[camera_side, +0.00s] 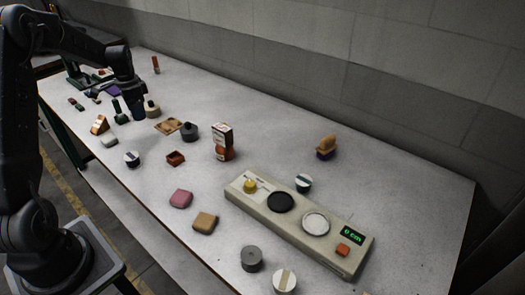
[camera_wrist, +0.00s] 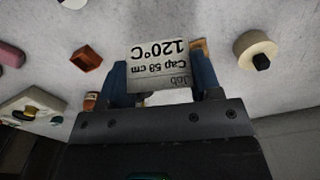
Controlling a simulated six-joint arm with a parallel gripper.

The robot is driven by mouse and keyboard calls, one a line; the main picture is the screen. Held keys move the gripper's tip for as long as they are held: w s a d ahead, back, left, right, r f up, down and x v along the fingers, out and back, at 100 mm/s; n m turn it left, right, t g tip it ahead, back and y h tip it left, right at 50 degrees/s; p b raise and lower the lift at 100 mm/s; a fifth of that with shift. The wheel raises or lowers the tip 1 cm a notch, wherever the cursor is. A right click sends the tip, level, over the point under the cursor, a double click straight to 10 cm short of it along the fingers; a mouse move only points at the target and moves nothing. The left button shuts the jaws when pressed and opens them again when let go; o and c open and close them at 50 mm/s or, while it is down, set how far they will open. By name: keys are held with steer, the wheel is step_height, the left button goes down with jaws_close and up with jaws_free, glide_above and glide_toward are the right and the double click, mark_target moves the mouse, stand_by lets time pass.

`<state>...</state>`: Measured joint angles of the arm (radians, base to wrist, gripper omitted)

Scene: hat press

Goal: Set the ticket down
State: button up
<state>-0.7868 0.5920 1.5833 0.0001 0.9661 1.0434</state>
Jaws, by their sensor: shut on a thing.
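The ticket (camera_wrist: 157,64) is a pale card with dark print reading "Job", "Cap 58 cm" and "120°C", upside down in the wrist view. My gripper (camera_wrist: 161,82) is shut on it, with a blue finger on either side. In the side view my gripper (camera_side: 138,116) points down low over the far left part of the table, beside a beige round piece with a dark knob (camera_side: 152,109). I cannot make out the ticket in the side view. I cannot tell whether the card touches the table.
A reddish open box (camera_side: 175,158) and a small carton (camera_side: 222,141) are farther right. A long beige console (camera_side: 300,222) lies front right. The back right table is mostly clear.

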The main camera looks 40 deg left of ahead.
steer(key=w+d+m, duration=0.1)
steer(key=w+d, duration=0.2)
steer(key=w+d+m, duration=0.2)
steer(key=w, duration=0.2)
steer(key=w+d+m, duration=0.1)
steer(key=w+d, duration=0.2)
steer(key=shift+w+d+r+m, duration=0.1)
steer(key=shift+w+d+m, duration=0.2)
steer(key=shift+d, duration=0.05)
steer(key=w+d+m, duration=0.4)
steer(key=w+d, duration=0.3)
steer(key=d, duration=0.4)
steer(key=m, duration=0.6)
glide_above(276, 157)
step_height(276, 157, down, 5)
steer(key=shift+f, duration=0.15)
steer(key=shift+w+f, duration=0.1)
steer(key=shift+f, duration=2.3)
steer(key=shift+f, duration=0.2)
steer(key=o, duration=0.9)
steer(key=shift+r, duration=0.1)
